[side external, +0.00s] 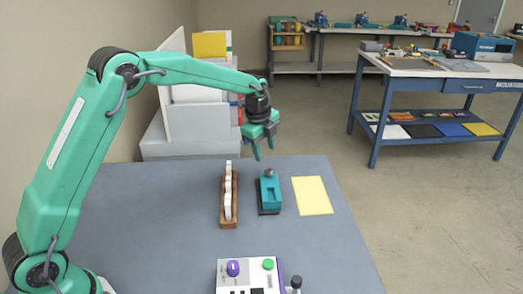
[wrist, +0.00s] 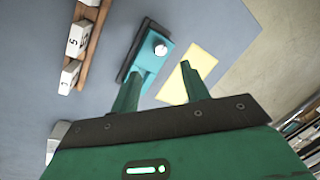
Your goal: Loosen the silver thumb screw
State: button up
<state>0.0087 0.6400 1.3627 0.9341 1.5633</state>
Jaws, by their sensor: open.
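The silver thumb screw (side external: 269,172) sits on top of a teal clamp block (side external: 270,191) with a dark base on the blue-grey table. In the wrist view the screw (wrist: 160,48) shows as a round, bright silver head on the teal block (wrist: 150,60). My gripper (side external: 265,152) is above and slightly behind the block in the side view, with its fingers pointing down and apart. In the wrist view my gripper's two fingers (wrist: 160,88) are open and empty, and the screw lies beyond their tips, not between them.
A wooden rack (side external: 229,205) with several white numbered blocks stands left of the teal block. A yellow sheet (side external: 312,196) lies to its right. A control box (side external: 250,275) with purple and green knobs is at the front. Bare table (side external: 150,215) lies left of the rack.

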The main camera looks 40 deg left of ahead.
aim_at(268, 171)
jog(key=shift+x, duration=3.95)
grip_shut()
